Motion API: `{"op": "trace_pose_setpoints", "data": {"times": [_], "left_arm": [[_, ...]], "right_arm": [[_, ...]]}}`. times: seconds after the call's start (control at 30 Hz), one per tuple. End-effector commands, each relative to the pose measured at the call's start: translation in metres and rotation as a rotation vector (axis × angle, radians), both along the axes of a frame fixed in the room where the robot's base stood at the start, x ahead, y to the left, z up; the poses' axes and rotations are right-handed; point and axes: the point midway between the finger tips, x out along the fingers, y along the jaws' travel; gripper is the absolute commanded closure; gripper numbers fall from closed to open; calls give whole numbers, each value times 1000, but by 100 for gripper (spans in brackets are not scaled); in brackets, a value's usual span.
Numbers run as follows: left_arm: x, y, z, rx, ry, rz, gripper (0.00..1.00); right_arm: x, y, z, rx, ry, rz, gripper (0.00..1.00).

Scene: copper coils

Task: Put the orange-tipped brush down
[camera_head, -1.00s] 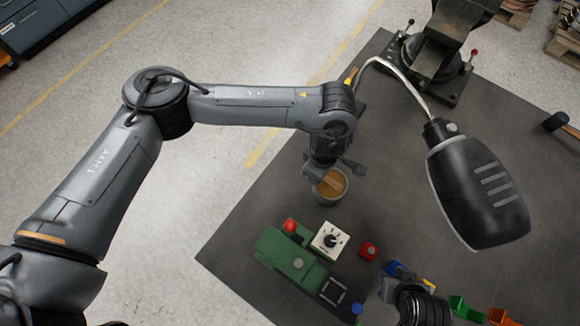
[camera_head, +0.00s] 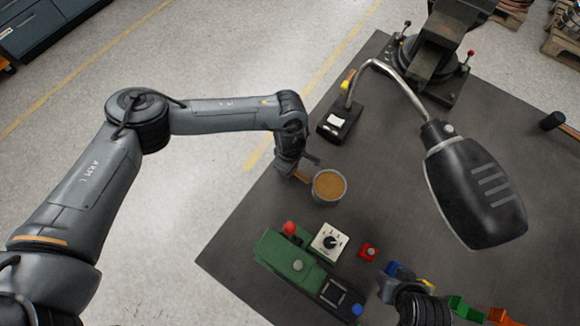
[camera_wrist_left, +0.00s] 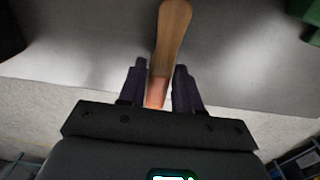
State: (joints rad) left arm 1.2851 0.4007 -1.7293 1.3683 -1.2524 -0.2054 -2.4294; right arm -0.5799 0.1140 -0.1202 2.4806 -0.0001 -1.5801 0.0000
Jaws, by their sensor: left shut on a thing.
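My left gripper (camera_head: 290,170) is shut on the brush (camera_head: 301,177), left of a round cup (camera_head: 328,186) with orange-brown contents, near the table's left edge. In the left wrist view, the brush (camera_wrist_left: 170,40) lies between the two dark fingers (camera_wrist_left: 160,88). Its tan wooden end points away from the palm and its orange-pink part is between the fingers. I cannot tell whether the brush touches the table. My right gripper (camera_head: 393,287) is partly visible at the bottom; its fingers are unclear.
A green device (camera_head: 285,258) and a white dial box (camera_head: 330,241) stand below the cup. A red button box (camera_head: 368,252) is beside them. A black lamp (camera_head: 476,186) hangs over the right; its base (camera_head: 339,122) is behind the cup.

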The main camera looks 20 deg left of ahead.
Motion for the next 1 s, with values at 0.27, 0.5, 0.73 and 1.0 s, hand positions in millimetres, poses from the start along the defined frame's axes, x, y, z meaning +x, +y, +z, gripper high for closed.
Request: {"op": "trace_pose_setpoints", "data": {"times": [0.27,0.5,0.73,1.0], "left_arm": [[0,0,-9,0,-2,0,91],[0,0,-12,0,-1,1,65],[0,0,-11,1,-1,1,41],[0,0,-9,1,-1,1,41]], "right_arm": [[0,-1,0,-3,1,1,57],[0,-2,-5,-9,1,5,57],[0,-3,-4,-11,1,7,57],[0,-2,-2,-8,2,5,57]]}}
